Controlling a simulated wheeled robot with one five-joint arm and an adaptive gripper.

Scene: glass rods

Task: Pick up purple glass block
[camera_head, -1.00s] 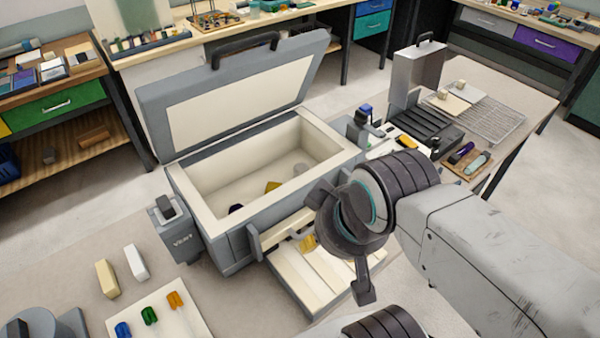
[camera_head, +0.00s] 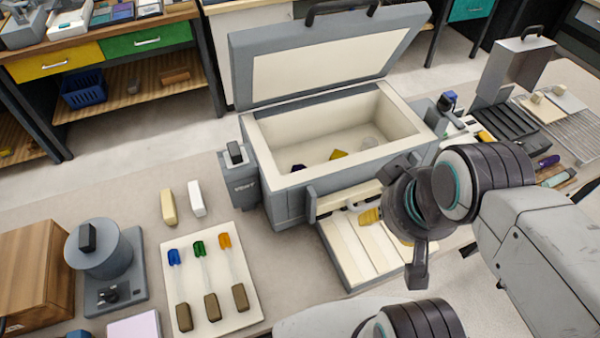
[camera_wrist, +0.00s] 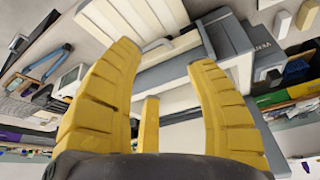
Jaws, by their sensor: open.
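A small dark purple block (camera_head: 298,167) lies on the floor of the open chest (camera_head: 258,150), near its front left, partly cut off by the front wall. A yellow block (camera_head: 338,154) and a clear, pale block (camera_head: 370,142) lie further right in the chest. My gripper (camera_head: 372,216) is outside the chest, above its front right tray; its yellow fingers are partly hidden by the wrist. In the wrist view, the fingers (camera_wrist: 165,65) are spread with nothing between them. The purple block cannot be made out there.
The chest lid (camera_head: 325,60) stands raised behind it. A pale slatted tray (camera_head: 365,255) juts from its front. A dark purple item (camera_head: 548,161) lies far right.

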